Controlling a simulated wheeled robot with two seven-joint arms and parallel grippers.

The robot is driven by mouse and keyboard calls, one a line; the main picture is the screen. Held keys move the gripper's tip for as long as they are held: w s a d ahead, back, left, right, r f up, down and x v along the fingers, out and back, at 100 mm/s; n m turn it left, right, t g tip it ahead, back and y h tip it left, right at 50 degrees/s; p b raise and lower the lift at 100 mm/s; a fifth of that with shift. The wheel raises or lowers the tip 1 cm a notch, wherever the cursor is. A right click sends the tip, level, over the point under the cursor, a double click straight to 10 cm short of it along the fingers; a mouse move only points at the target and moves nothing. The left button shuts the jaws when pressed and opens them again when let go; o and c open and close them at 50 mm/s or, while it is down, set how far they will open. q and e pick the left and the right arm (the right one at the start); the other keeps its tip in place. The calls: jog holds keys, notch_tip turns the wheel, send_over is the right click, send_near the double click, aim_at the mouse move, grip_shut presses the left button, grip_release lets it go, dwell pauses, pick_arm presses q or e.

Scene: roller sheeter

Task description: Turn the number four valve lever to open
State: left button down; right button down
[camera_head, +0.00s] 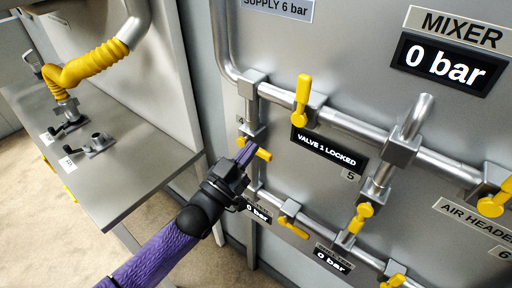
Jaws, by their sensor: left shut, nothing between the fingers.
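My left gripper (244,156) reaches up from the bottom to the vertical pipe on the left of the grey panel. Its fingers are shut and empty. The tips are right beside a short yellow lever (263,154) on that pipe, which points right and slightly down; whether they touch cannot be told. Another yellow lever (303,92) stands upright on the upper pipe, above a black "VALVE 1 LOCKED" display (328,141). A "5" tag (351,175) is below that display. My right gripper is out of view.
More yellow levers sit at the lower centre (360,217), lower left (293,229) and right edge (495,199). A "MIXER" display (449,63) reads 0 bar. A metal bench (135,175) with a yellow hose (88,66) stands left; floor shows below it.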

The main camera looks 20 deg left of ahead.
aim_at(258, 156)
pick_arm(q)
jog(key=w+f, duration=0.1)
jog(key=w+d+f+b, duration=0.1)
jog(key=w+f, duration=0.1)
dwell(0.4)
jog(key=shift+f+m+h+b, duration=0.15)
jog(key=shift+m+h+b, duration=0.2)
jog(key=shift+m, duration=0.65)
jog(key=shift+d+h, duration=0.1)
jog(key=shift+h, duration=0.15)
jog(key=shift+f+m, duration=0.1)
jog(key=shift+m, duration=0.3)
